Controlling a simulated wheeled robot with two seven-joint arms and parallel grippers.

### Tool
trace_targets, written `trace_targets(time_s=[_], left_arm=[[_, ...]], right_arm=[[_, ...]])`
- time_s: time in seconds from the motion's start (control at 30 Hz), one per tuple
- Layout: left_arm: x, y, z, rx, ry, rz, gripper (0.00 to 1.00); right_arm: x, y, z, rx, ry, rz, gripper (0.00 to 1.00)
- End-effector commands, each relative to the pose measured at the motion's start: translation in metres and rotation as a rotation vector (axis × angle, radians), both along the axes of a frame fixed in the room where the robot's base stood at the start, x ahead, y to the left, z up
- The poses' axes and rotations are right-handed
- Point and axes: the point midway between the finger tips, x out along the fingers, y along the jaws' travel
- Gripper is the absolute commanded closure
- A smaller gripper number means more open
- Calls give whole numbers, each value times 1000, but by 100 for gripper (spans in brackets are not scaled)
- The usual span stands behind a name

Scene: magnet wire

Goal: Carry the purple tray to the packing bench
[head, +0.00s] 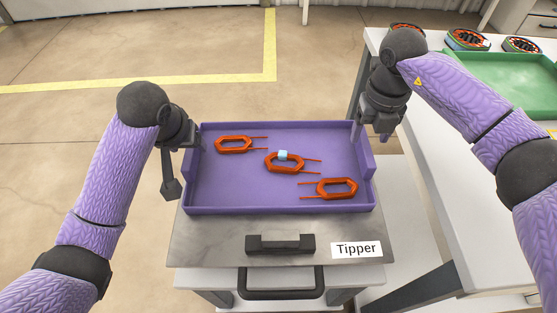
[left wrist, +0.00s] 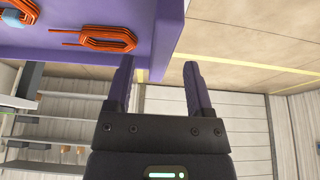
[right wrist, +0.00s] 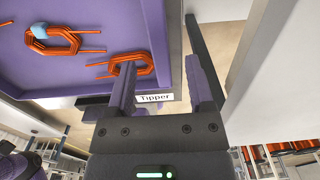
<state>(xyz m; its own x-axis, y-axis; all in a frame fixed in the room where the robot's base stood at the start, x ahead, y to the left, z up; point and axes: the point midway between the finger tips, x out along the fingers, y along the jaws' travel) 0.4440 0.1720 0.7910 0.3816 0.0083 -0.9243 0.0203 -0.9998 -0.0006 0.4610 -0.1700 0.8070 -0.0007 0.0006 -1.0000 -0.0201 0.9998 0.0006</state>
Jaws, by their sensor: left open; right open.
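The purple tray (head: 250,202) rests level on the metal top of a cart labelled Tipper. Three orange wire coils lie in it: one at back left (head: 233,144), one in the middle (head: 284,163) with a pale blue cube (head: 283,155) on it, and one at front right (head: 337,188). My left gripper (head: 181,163) is open at the tray's left wall; the left wrist view shows its fingers (left wrist: 158,68) either side of the wall's line. My right gripper (head: 377,125) is open at the right wall, its fingers (right wrist: 158,62) also spread about that wall. Contact is unclear.
The Tipper cart (head: 212,242) has a black handle (head: 280,244) at its front. A white bench (head: 440,215) stands close on the right, with a green tray (head: 500,80) and several round coil items (head: 467,39) at its back. Floor is open at left, with yellow lines.

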Motion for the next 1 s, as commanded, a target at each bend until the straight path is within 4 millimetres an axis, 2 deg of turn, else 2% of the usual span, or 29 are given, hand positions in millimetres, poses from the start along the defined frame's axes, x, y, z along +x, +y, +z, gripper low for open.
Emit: trace_targets(time_s=[0.1,0.3,0.63,0.67,0.97,1.0], left_arm=[[7,0,-19,0,3,1,32],[16,0,-38,-1,0,0,32],[17,0,-41,-1,-1,0,32],[17,0,-41,-1,-1,0,37],[17,0,-41,-1,-1,0,100],[17,0,-41,-1,-1,0,100]], right_arm=[[-1,0,-21,-1,3,0,32],[0,0,-41,-1,1,0,32],[0,0,-45,0,0,0,32],[0,0,-45,0,0,0,37],[0,0,-44,-1,0,0,100],[0,0,-44,0,0,0,100]])
